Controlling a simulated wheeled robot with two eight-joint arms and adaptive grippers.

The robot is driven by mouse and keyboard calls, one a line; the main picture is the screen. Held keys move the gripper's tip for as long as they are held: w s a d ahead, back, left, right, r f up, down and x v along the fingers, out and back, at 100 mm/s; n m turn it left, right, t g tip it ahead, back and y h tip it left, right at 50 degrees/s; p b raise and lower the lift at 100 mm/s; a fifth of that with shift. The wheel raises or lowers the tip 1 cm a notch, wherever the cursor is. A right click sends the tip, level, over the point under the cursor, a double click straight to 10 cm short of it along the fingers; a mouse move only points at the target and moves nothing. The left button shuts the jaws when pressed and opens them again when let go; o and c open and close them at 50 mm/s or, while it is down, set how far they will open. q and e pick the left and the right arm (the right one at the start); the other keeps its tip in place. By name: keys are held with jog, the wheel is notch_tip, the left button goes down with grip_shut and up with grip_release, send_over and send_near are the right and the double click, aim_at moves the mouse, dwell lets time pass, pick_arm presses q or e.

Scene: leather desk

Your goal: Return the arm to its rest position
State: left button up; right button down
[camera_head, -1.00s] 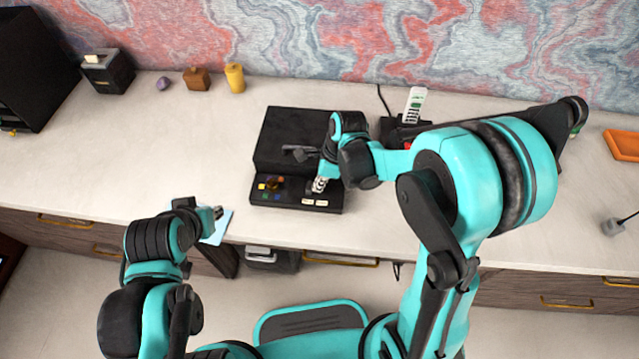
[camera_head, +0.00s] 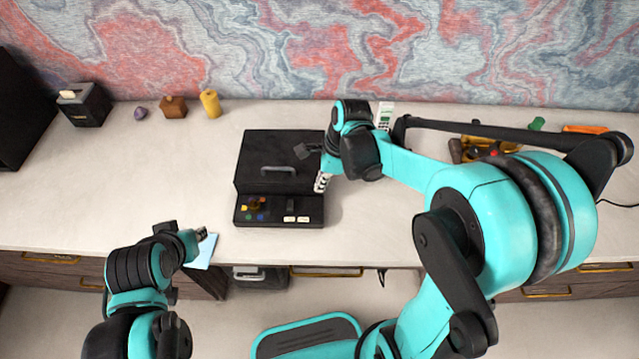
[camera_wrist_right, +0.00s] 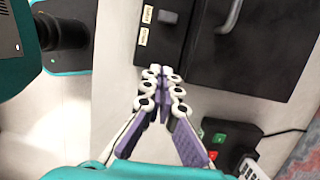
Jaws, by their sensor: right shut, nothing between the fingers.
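My right arm reaches over the desk in the head view. Its gripper (camera_head: 322,182) is beside the right edge of a black box (camera_head: 262,160) with a handle and a front panel of small coloured parts. In the right wrist view the right gripper's fingers (camera_wrist_right: 161,85) are together and empty, close to the box's front panel (camera_wrist_right: 160,50); I cannot tell whether they touch it. My left gripper (camera_head: 203,233) is low at the desk's front edge, near a light blue sheet (camera_head: 207,254). Its fingers are too small to judge.
A white handset (camera_head: 385,112) stands behind my right arm. A black holder (camera_head: 85,106), a purple stone (camera_head: 140,113), a brown block (camera_head: 174,108) and a yellow cylinder (camera_head: 210,103) line the back left. The desk (camera_head: 120,190) left of the box is clear.

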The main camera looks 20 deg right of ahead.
jog(key=shift+r, duration=0.1)
dwell(0.3)
jog(key=s+d+r+n+t+h, duration=0.1)
jog(key=s+d+r+n+t, duration=0.1)
jog(key=n, duration=0.8)
jog(key=s+d+r+n+t+h, duration=0.1)
jog(key=s+r+n+t, duration=0.3)
jog(key=s+n, duration=0.5)
notch_tip(320, 180, up, 2)
jog(key=shift+s+d+n+h, duration=0.15)
jog(key=shift+d+n+h, duration=0.25)
jog(key=shift+d+n, duration=0.55)
jog(key=shift+a, duration=0.15)
